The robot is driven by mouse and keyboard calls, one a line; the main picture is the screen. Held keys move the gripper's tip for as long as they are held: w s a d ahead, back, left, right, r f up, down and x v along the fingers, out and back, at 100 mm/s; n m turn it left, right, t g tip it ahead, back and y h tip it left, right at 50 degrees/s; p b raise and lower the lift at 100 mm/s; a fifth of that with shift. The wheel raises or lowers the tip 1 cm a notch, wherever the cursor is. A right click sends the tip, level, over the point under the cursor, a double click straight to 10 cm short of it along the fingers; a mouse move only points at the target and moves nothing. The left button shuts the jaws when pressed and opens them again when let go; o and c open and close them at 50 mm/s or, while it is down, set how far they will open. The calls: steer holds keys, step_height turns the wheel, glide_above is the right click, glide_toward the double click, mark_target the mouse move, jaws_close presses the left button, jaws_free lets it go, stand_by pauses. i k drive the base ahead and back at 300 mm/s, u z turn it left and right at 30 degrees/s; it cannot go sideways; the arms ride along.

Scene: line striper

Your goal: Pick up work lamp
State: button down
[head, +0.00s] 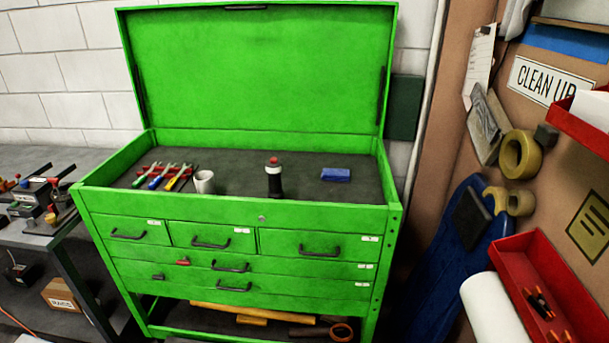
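A small upright black cylinder with a red top and a pale band (274,180) stands in the open top tray of the green tool chest (240,215). It looks like the work lamp, though I cannot be sure at this size. It stands near the tray's front edge, right of the middle, with clear space around it. My gripper is not in view.
In the tray, a white cup (204,182), several coloured-handled tools (163,176) and a blue block (336,175) stand apart from it. The raised lid (260,70) closes off the back. A cluttered grey bench (40,240) is at left, a red bin (535,290) at right.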

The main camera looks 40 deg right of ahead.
mark_target(273, 170)
steer(key=z, duration=0.75)
steer(key=k, duration=1)
steer(key=u, duration=0.05)
steer(key=i, duration=0.8)
steer(key=z, duration=0.05)
